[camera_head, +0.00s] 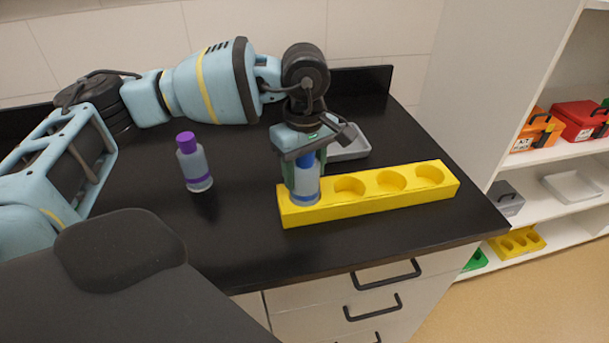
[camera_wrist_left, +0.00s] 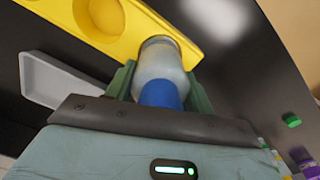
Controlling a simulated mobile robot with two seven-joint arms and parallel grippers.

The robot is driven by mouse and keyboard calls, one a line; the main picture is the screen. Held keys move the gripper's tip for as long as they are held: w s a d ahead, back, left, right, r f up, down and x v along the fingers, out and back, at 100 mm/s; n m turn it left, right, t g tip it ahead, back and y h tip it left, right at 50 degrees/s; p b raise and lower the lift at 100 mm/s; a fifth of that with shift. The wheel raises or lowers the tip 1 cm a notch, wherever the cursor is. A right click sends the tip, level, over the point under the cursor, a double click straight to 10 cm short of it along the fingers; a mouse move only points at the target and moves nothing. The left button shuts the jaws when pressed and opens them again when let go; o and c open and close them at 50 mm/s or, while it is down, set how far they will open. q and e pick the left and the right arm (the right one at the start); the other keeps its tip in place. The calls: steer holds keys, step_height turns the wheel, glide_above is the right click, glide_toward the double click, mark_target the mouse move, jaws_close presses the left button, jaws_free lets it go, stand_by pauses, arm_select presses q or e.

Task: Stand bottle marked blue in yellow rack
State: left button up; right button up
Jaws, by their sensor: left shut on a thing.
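The bottle marked blue (camera_head: 306,184), clear grey with a blue cap and a blue band, stands upright at the left end of the yellow rack (camera_head: 410,203). My left gripper (camera_head: 305,176) is above it, shut on the bottle with its green fingers on either side. In the left wrist view the bottle (camera_wrist_left: 161,68) sits between the fingers (camera_wrist_left: 160,85), its far end at the yellow rack (camera_wrist_left: 190,20). The bottle's base is hidden, so I cannot tell if it is fully seated. Three round holes to its right are empty. My right gripper is not in view.
A bottle with a purple cap (camera_head: 194,163) stands on the black counter (camera_head: 240,240), left of the rack. A grey tray (camera_head: 348,145) lies behind the rack. Shelves at the right hold an orange kit box (camera_head: 536,130), a red one (camera_head: 578,121) and another yellow rack (camera_head: 517,243).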

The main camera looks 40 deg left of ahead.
arm_select(q)
steer(key=shift+f, duration=0.95)
steer(key=shift+f, duration=0.15)
steer(key=o, duration=1.1)
step_height(320, 180, up, 12)
steer(key=shift+r, duration=0.2)
steer(key=shift+d+f, duration=0.1)
